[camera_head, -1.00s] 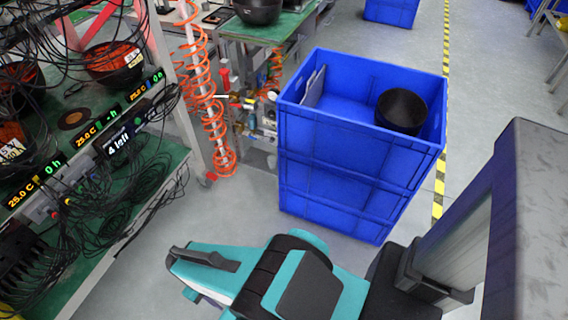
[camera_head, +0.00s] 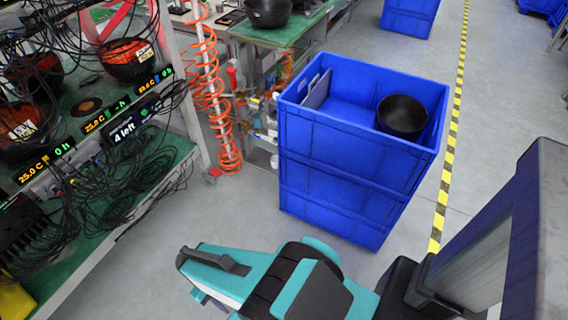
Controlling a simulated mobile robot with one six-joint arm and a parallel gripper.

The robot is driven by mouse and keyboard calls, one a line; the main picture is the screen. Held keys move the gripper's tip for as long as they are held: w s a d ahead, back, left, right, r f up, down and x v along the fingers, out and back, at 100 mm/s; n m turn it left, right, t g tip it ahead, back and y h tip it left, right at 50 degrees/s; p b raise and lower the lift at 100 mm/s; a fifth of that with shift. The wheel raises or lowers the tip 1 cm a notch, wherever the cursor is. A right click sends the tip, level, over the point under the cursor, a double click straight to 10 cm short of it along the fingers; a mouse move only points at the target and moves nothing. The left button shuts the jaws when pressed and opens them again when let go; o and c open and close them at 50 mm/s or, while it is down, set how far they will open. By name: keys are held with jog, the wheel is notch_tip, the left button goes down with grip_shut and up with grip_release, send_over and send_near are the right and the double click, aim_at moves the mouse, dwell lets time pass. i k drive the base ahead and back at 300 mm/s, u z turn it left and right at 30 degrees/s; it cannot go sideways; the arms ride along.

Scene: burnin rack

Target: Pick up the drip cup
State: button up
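A black, round, open-topped cup-like vessel (camera_head: 402,116) stands upright in the right part of the top blue crate (camera_head: 345,150). I cannot tell for sure whether it is the drip cup. My arm, teal, white and black, reaches across the bottom of the view, in front of and below the crate. The far end of the arm (camera_head: 212,262) points left, over the floor and well apart from the vessel. The gripper's fingers cannot be made out there, so its opening and any load are unclear.
A rack (camera_head: 185,150) with cables, displays and dark bowls (camera_head: 127,60) stands on the left. An orange coiled hose (camera_head: 212,90) hangs by its post. A green table (camera_head: 285,30) behind holds another black bowl (camera_head: 267,12). Grey floor is free right of the crates, by the striped line (camera_head: 450,150).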

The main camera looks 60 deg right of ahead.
aim_at(275, 159)
jog(key=u, duration=0.15)
jog(key=i, duration=0.95)
jog(key=z, duration=0.1)
